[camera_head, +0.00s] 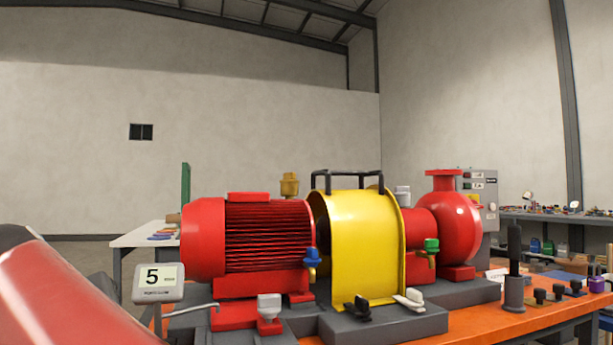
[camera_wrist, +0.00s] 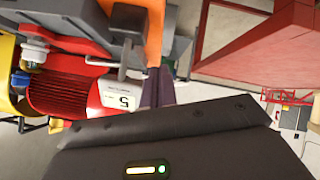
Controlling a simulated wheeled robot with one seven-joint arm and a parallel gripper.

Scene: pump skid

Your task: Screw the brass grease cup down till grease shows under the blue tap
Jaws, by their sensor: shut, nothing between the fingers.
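The brass grease cup (camera_head: 289,185) stands upright on top of the red motor, towards its right end. A brass-coloured piece at the motor's lower edge in the wrist view (camera_wrist: 55,125) looks like the same cup. The blue tap (camera_head: 312,256) sits on the motor's near side, with a small brass body below it; it also shows in the wrist view (camera_wrist: 20,79). I cannot make out any grease under it. My gripper (camera_wrist: 165,125) appears as a dark grey body with a green light, shut and empty, apart from the cup and tap. Its fingertips are not distinct.
A yellow guard (camera_head: 362,245) with black handles stands right of the motor. A silver cup (camera_head: 402,195) and a green tap (camera_head: 431,245) are beyond. A sign reading 5 (camera_head: 158,283) and a grey cup (camera_head: 269,306) stand in front. My red arm fills the lower left.

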